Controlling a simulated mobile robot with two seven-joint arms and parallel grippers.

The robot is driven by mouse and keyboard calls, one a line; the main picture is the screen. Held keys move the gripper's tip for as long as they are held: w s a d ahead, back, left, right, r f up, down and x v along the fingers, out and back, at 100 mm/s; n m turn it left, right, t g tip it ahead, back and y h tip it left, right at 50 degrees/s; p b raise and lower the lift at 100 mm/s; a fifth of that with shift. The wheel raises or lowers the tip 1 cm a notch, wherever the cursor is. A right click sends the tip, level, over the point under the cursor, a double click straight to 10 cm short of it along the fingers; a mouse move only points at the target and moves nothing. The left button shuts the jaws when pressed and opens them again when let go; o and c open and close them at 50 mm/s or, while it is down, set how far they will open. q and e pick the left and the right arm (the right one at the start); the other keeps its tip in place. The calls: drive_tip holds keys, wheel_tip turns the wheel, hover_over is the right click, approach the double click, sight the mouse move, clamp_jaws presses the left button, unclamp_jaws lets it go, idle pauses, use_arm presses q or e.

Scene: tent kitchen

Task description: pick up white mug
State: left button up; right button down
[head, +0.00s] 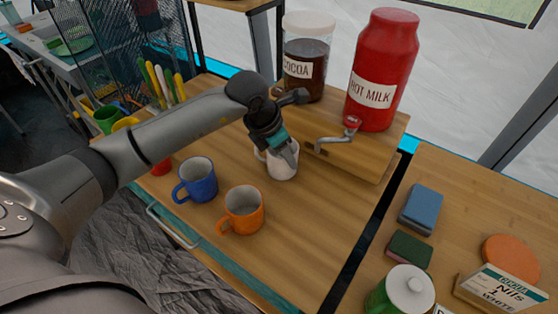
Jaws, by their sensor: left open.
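The white mug (283,166) stands on the wooden table in front of the wooden box. Its handle shows on its left side. My left gripper (289,156) is open and reaches down over the mug, with its fingers at the mug's rim. The fingers cover part of the mug, so I cannot tell whether they touch it. My right gripper is not in view.
A blue mug (198,181) and an orange mug (243,210) stand nearby at the front. The wooden box (336,147) with a metal tap carries a cocoa jar (305,58) and a red hot milk canister (383,68). The table (310,235) is clear at front right.

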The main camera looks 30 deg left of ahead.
use_arm(q)
drive_tip(key=shift+x, duration=1.25)
clamp_jaws()
drive_tip(key=shift+r, duration=0.1)
idle(0.3)
